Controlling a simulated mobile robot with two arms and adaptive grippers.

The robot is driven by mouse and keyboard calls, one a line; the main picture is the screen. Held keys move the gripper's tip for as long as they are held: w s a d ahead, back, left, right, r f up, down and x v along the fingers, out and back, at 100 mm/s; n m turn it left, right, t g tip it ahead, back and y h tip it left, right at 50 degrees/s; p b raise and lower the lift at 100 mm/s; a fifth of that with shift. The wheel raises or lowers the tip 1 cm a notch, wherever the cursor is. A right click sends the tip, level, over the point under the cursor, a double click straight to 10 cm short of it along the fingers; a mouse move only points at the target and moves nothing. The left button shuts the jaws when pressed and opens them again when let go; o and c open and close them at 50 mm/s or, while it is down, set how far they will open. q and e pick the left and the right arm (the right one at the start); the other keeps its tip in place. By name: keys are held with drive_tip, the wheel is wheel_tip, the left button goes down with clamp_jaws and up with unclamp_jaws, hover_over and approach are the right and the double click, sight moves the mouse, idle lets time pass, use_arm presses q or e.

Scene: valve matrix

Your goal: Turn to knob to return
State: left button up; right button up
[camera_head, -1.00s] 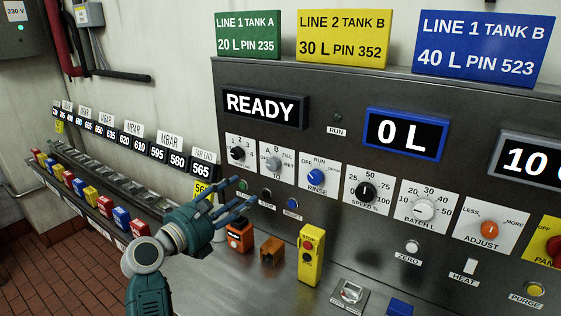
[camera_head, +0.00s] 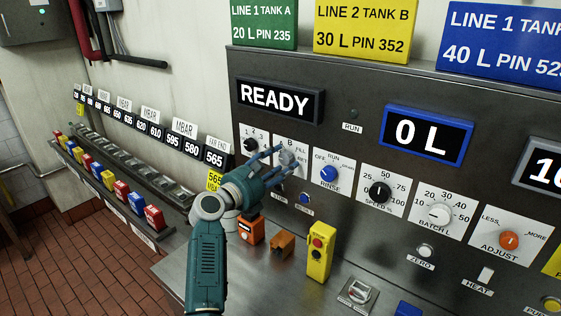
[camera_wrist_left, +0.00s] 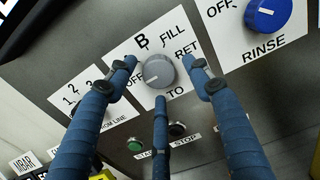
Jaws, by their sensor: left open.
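The TO knob (camera_wrist_left: 158,72) is a grey round knob on a white plate with B, FILL, RET and TO printed around it in the left wrist view. A pale mark shows at its lower left; what it points to is hard to read. In the head view, the knob (camera_head: 287,158) is partly covered by my fingers. My left gripper (camera_head: 284,160) is open in front of it. In the left wrist view, its three blue fingers (camera_wrist_left: 160,78) spread left, right and below the knob; contact cannot be told. My right gripper is not in view.
The blue RINSE knob (camera_head: 328,174) sits just right of the TO knob, and a black selector knob (camera_head: 251,145) just left. A green START button (camera_wrist_left: 135,146) and a black STOP button (camera_wrist_left: 177,129) lie below. A yellow control box (camera_head: 319,250) stands on the ledge.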

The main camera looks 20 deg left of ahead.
use_arm(q)
drive_tip(key=shift+w, duration=0.1)
drive_tip(key=shift+c, duration=0.7)
drive_tip(key=c, duration=1)
drive_tip(key=shift+d, duration=0.1)
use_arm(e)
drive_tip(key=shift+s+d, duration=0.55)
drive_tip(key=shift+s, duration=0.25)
